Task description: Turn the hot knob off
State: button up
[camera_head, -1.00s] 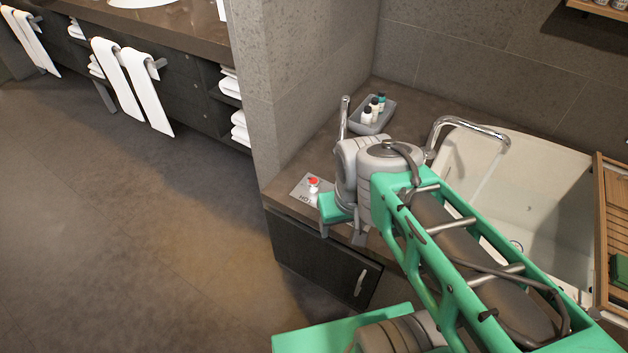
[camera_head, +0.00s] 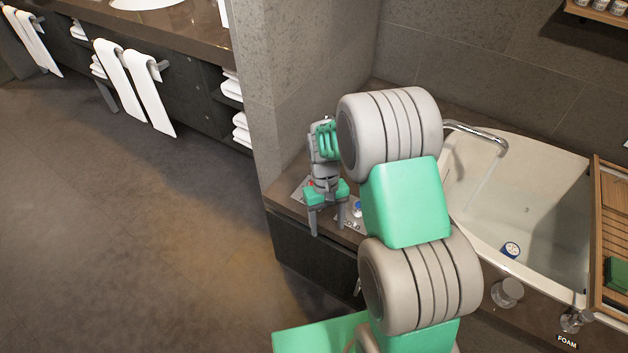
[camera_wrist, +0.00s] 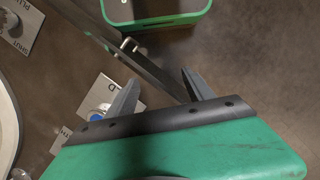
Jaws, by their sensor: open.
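The hot knob's pale label plate (camera_head: 298,188) lies on the brown counter at the left end in the head view. Only a sliver of the red-topped hot knob (camera_head: 311,183) shows there, mostly hidden behind my gripper. My gripper (camera_head: 327,229) is open and empty, its fingers pointing down by the counter's front edge, in front of the hot knob. In the wrist view my open fingers (camera_wrist: 158,86) show nothing between them but floor and the counter edge. The blue cold knob (camera_wrist: 98,117) is beside the left finger there; I cannot tell whether they touch.
The cold knob (camera_head: 357,209) also shows right of my gripper. A tub (camera_head: 545,215) with a curved spout (camera_head: 475,130) and running water stands at right. Further knobs (camera_head: 507,292) line its front. A stone wall (camera_head: 290,80) stands behind; the floor at left is clear.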

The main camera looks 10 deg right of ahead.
jog(key=w+n, duration=0.1)
jog(key=w, duration=0.3)
jog(key=w+n+t, duration=0.1)
jog(key=w, duration=0.4)
jog(key=w+r+n, duration=0.1)
jog(key=w+r, duration=0.1)
jog(key=w+r+n+t, duration=0.1)
jog(key=w+r, duration=0.1)
jog(key=w, duration=0.1)
jog(key=w+r+n+t, duration=0.1)
jog(key=w+r+n, duration=0.1)
jog(key=w, duration=0.1)
jog(key=n, duration=0.3)
jog(key=shift+s+r+n, duration=0.15)
jog(key=shift+s+n, duration=0.05)
jog(key=shift+n, duration=0.2)
jog(key=shift+f, duration=0.2)
notch_tip(320, 180, down, 7)
jog(key=shift+f+b, duration=0.2)
jog(key=shift+b, duration=0.1)
jog(key=shift+c, duration=0.2)
grip_shut()
